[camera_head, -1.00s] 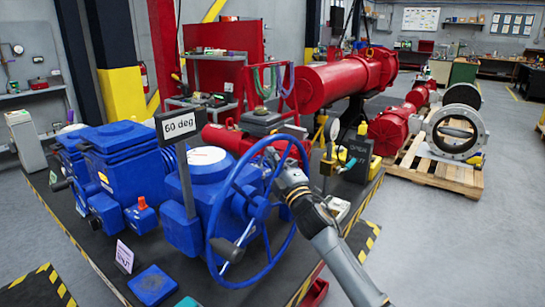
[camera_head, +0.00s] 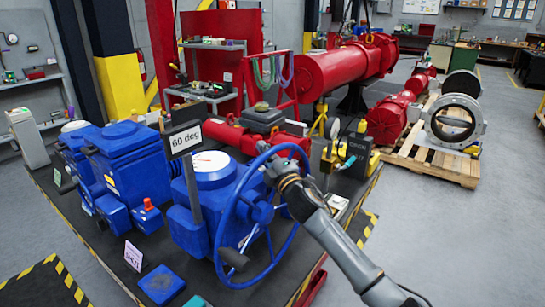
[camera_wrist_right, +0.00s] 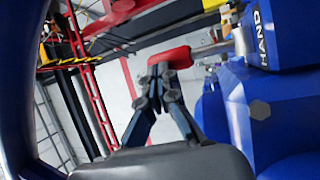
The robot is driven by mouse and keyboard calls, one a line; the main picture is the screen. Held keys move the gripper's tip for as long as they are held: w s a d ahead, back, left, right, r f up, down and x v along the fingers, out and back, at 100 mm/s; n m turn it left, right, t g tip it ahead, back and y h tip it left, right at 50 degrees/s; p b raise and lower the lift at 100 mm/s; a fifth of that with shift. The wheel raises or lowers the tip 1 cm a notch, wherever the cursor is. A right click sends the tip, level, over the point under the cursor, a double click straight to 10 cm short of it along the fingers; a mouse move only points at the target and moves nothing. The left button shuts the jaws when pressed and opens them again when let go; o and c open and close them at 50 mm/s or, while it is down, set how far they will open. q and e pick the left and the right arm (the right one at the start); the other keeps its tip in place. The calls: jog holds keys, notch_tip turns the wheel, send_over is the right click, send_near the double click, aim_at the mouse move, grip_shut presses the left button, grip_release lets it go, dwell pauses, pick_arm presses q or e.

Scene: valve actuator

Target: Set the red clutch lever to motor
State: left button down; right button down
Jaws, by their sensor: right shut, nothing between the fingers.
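The red clutch lever (camera_wrist_right: 170,57) shows in the right wrist view as a red grip on a metal shaft. The shaft runs to the blue actuator (camera_wrist_right: 285,95), beside the raised word HAND. My right gripper (camera_wrist_right: 160,78) is shut with nothing between its fingers. Its fingertips are at the red grip; I cannot tell whether they touch it. The lever cannot be made out there. My left gripper is not in view.
The handwheel rim and its crank handle (camera_head: 233,258) are close to my right arm. A "60 deg" sign (camera_head: 186,139) stands on a post beside the actuator. A yellow-and-black device (camera_head: 357,150) stands behind my arm.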

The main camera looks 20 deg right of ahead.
jog(key=shift+w+a, duration=0.3)
jog(key=shift+w, duration=0.15)
jog(key=v, duration=1.2)
